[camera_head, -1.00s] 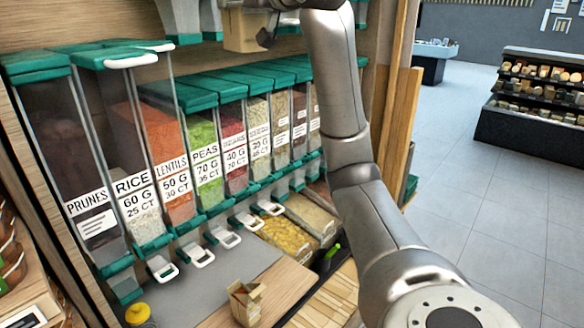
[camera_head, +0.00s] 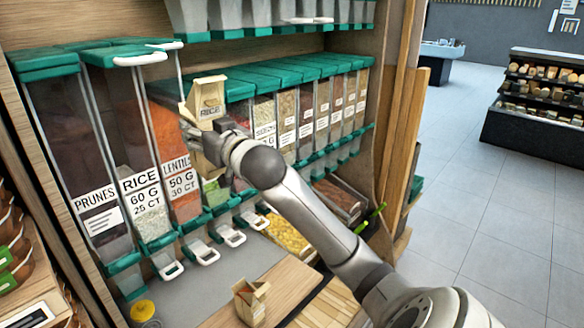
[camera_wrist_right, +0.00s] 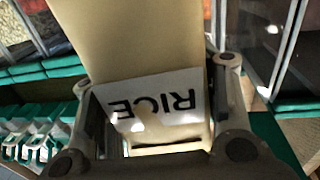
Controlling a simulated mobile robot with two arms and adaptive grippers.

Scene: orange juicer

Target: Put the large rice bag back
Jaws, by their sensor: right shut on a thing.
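The large rice bag (camera_head: 208,96) is tan paper with a white RICE label. My right gripper (camera_head: 206,138) is shut on it and holds it in the air, in front of the lentils and peas dispensers. In the right wrist view the rice bag (camera_wrist_right: 140,45) fills the space between the fingers, with its RICE label upside down. A smaller tan paper bag (camera_head: 250,303) stands on the wooden board at the front; no label on it can be read. My left gripper is not in view.
The rice dispenser (camera_head: 143,185) stands between the prunes (camera_head: 95,200) and lentils dispensers in a green-lidded row. An upper shelf (camera_head: 270,32) holds more dispensers. A yellow-lidded jar (camera_head: 141,311) sits on the grey counter (camera_head: 200,290). Open floor lies to the right.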

